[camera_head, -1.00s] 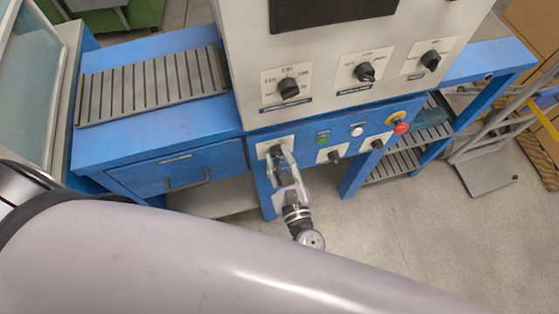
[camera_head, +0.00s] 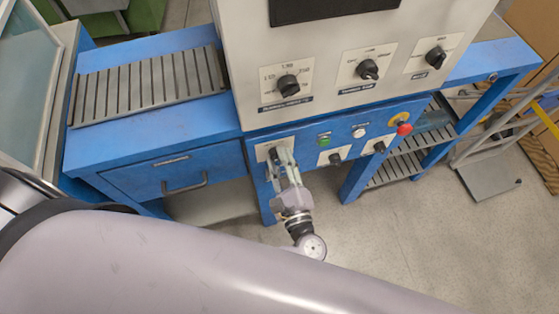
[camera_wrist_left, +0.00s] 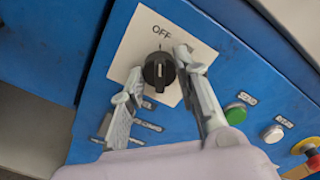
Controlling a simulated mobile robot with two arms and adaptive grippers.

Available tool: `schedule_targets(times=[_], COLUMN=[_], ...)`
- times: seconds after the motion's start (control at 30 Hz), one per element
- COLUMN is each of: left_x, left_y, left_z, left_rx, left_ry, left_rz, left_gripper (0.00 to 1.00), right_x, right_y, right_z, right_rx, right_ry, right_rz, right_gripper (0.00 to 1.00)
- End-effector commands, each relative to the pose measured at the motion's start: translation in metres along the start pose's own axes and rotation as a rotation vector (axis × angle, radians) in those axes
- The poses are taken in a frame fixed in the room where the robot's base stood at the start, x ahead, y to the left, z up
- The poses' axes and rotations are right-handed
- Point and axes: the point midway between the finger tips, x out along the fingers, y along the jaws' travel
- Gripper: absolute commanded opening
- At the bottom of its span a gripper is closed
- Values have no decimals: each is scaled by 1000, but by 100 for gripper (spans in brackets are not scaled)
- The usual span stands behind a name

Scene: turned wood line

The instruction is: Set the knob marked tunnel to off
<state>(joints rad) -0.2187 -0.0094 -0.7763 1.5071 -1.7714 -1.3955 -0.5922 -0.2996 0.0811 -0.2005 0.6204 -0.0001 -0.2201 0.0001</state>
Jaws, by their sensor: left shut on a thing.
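A black knob (camera_wrist_left: 158,74) sits on a white plate (camera_wrist_left: 140,38) at the left end of the blue front panel. The plate has the word OFF printed above the knob. My left gripper (camera_head: 280,158) is shut on this knob, with one finger on each side, as the left wrist view also shows. The knob's grip runs roughly up and down the plate, towards OFF; its exact pointer is hard to make out. The name label below it is partly hidden by a finger and unreadable. In the head view the fingers partly cover the knob. My right gripper is out of view.
Right of the knob are a green button (camera_head: 324,140), a white button (camera_head: 359,132), two small knobs and a red emergency button (camera_head: 403,128). Larger dials, such as the left one (camera_head: 288,84), sit on the grey cabinet above. A drawer handle (camera_head: 185,184) protrudes at left.

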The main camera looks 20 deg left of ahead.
Motion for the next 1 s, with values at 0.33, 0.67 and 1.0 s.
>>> schedule_targets(times=[0.33,0.67,1.0], left_x=[1,0,-24], left_y=[-1,0,0], left_z=[1,0,-1], left_rx=[-2,0,1], left_ry=[-3,-1,2], left_rz=[-1,0,1], left_gripper=[38,49,49], right_x=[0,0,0], right_y=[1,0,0], right_z=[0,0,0], right_rx=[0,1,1], right_ry=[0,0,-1], right_rz=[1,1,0], right_gripper=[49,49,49])
